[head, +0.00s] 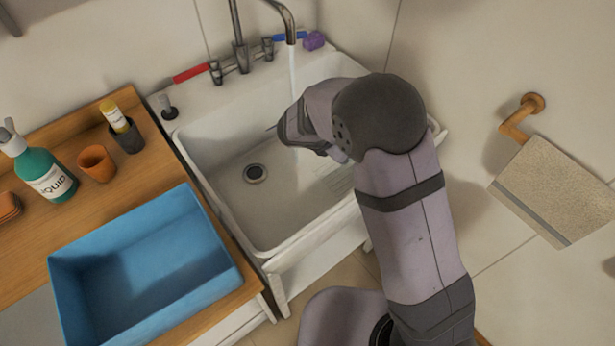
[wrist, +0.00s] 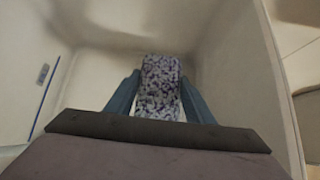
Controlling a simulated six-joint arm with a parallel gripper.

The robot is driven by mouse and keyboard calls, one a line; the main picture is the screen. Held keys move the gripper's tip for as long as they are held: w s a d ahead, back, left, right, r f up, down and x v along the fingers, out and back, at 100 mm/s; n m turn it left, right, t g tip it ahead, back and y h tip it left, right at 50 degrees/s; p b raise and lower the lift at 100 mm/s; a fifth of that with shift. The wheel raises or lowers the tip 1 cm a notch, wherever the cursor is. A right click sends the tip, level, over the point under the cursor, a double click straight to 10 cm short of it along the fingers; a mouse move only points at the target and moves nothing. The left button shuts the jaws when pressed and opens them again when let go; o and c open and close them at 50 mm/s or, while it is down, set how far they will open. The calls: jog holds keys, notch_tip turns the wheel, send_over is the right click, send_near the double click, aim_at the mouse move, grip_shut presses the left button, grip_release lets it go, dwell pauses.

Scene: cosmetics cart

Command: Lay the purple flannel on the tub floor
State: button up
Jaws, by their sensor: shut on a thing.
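My gripper (wrist: 160,78) is shut on a folded, speckled purple-and-white cloth (wrist: 161,98), which looks like the purple flannel. Its two blue-grey fingers stand on either side of the cloth. In the head view my gripper (head: 300,130) is inside the white tub (head: 218,196), above its floor and toward the right. The held cloth is hidden there behind my wrist. The tub has a round dark drain (head: 255,173) in its floor. The wrist view cannot tell me whether the cloth touches the floor.
A tap (head: 290,22) runs water into the tub close behind my wrist. At left, the wooden counter holds a blue bin (head: 215,224), a green soap bottle (head: 50,177) and an orange cup (head: 97,163). The tub's left half is clear.

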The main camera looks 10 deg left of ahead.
jog(key=shift+w+d+f, duration=0.35)
jog(key=shift+f, duration=5.1)
jog(key=shift+f, duration=0.2)
jog(key=o, duration=1.1)
jog(key=shift+s, duration=0.1)
jog(key=shift+o, duration=0.2)
jog(key=shift+r, duration=0.1)
jog(key=shift+r, duration=0.15)
jog(key=v, duration=1.2)
jog(key=shift+b, duration=0.4)
